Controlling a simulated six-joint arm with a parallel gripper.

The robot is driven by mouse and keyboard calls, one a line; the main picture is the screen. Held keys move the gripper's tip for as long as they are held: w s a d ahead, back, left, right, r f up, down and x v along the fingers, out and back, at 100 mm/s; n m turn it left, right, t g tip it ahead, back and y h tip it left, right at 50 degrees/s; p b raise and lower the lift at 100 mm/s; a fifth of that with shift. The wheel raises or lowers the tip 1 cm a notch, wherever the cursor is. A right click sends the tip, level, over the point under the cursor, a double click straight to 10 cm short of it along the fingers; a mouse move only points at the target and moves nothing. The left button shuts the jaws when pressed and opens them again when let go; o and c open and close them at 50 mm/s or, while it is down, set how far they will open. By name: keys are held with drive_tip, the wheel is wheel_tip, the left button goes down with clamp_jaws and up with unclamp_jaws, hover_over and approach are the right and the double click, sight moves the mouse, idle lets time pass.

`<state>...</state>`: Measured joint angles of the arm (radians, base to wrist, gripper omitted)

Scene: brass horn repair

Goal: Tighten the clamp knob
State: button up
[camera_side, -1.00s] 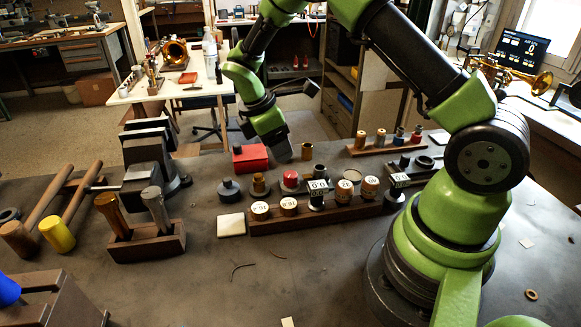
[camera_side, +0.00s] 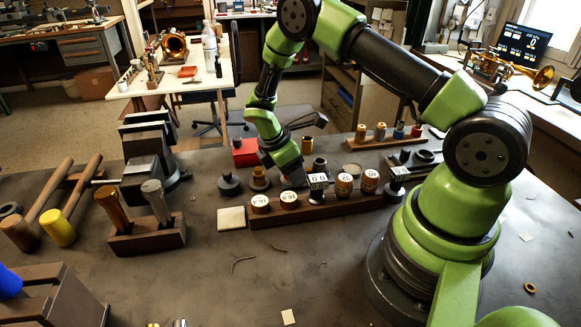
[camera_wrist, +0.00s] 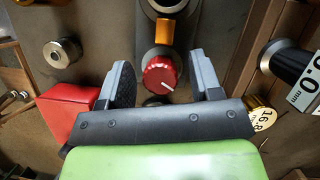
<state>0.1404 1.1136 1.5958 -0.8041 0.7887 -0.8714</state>
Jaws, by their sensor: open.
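The clamp knob is a red ridged knob (camera_wrist: 159,74) with a white pointer line, seen in the wrist view. It shows between the two fingers of my gripper (camera_wrist: 165,82), with a gap to each finger. My gripper is open and holds nothing. In the side view my gripper (camera_side: 290,178) is low over the bench, behind the wooden rack, and hides the knob. I cannot tell how far the fingers are above the knob. A brass-coloured piece (camera_wrist: 165,34) stands just beyond the knob in the wrist view.
A red box (camera_side: 245,152) stands left of my gripper, also near the left finger in the wrist view (camera_wrist: 64,108). A wooden rack (camera_side: 337,207) of labelled round pieces lies in front. A dark vise (camera_side: 148,165) stands left. The bench front is mostly clear.

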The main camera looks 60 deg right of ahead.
drive_tip(key=shift+c, duration=0.4)
drive_tip(key=c, duration=0.9)
drive_tip(key=shift+o, duration=0.2)
drive_tip(key=m+g+y, duration=0.1)
drive_tip(key=m, duration=0.3)
drive_tip(key=shift+m, duration=0.3)
drive_tip(key=o, duration=0.9)
drive_tip(key=shift+o, duration=0.2)
drive_tip(key=shift+r, duration=0.1)
drive_tip(key=v, duration=0.9)
drive_tip(key=shift+w+r, duration=0.3)
drive_tip(key=shift+a, duration=0.1)
